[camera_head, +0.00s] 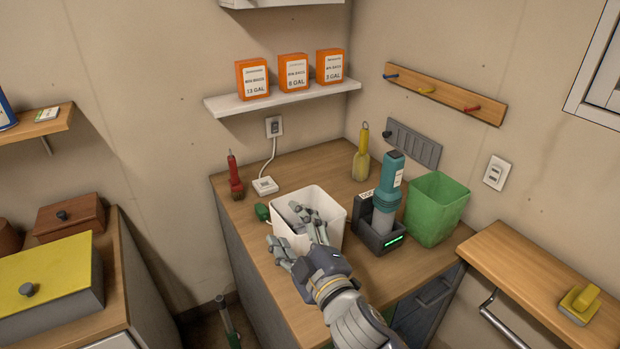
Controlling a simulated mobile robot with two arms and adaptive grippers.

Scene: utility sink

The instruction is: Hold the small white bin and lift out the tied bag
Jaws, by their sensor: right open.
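The small white bin (334,228) stands on the wooden counter, left of the charging dock. My right gripper (283,224) is open at the bin, coming from the front right. One finger reaches over the bin's opening and another lies in front of its near left wall. I cannot tell whether the fingers touch the bin. The gripper hides much of the opening, and I cannot make out a tied bag inside. My left gripper is not in view.
A charging dock (371,238) with a teal handheld device (388,183) stands close right of the bin, then a green bin (438,205). A small dark green object (262,212) lies left of the white bin. A red brush (235,178) and a yellow-handled tool (361,158) are behind.

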